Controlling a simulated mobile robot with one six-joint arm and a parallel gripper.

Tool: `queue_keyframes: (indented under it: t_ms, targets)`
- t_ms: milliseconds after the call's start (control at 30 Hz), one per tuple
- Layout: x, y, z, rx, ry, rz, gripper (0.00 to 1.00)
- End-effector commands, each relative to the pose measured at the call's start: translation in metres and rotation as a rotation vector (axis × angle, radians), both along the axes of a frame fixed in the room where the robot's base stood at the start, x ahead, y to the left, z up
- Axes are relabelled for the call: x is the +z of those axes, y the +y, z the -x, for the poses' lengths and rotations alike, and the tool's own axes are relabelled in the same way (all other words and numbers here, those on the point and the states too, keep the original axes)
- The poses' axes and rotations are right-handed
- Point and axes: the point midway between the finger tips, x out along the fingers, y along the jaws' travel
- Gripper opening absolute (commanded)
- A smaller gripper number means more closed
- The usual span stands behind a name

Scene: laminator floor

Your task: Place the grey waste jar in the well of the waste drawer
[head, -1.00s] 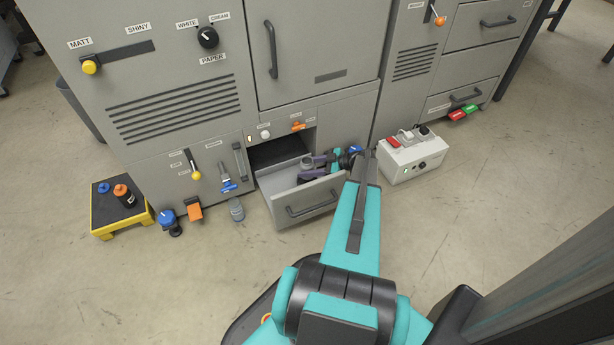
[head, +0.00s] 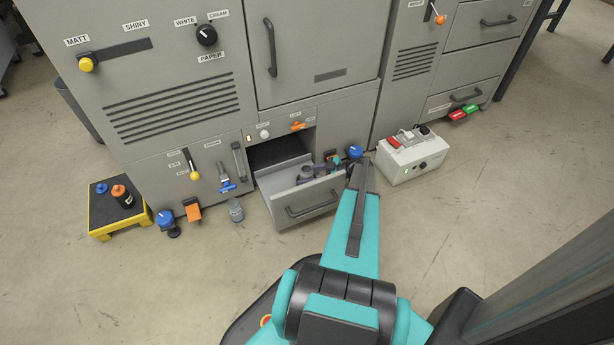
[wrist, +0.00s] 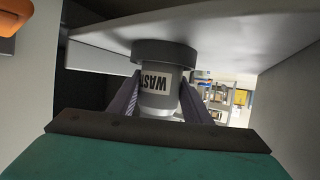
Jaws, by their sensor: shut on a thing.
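My gripper (wrist: 160,88) is shut on the grey waste jar (wrist: 157,102), one purple finger on each side. In the wrist view its WASTE label reads upside down. The jar's far end meets a dark round ring (wrist: 164,52) against the pale drawer surface (wrist: 235,32). I cannot tell whether the jar is seated in the ring or only touching it. The jar is small and mostly hidden there.
A white box with switches (head: 412,158) stands on the floor right of the drawer. A small grey bottle (head: 236,211) stands left of it. A yellow-edged stand (head: 118,218) with bottles is at far left. The machine front rises close behind the drawer.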

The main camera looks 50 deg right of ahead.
Motion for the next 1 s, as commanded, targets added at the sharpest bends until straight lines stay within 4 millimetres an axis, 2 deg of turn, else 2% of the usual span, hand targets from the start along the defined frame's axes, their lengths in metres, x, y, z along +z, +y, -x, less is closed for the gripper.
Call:
queue_keyframes:
  t_ms: [100, 133, 233, 733, 1000]
  targets:
    - [-0.003, 0.000, 0.000, 0.000, -0.001, -0.001, 0.20]
    - [-0.003, 0.000, 0.000, 0.001, 0.000, 0.000, 0.46]
    - [-0.002, 0.000, 0.000, 0.001, 0.000, 0.000, 0.63]
    - [0.002, 0.001, -0.001, 0.001, 0.000, 0.000, 0.63]
    - [0.015, -0.016, 0.024, 0.000, 0.001, 0.001, 0.63]
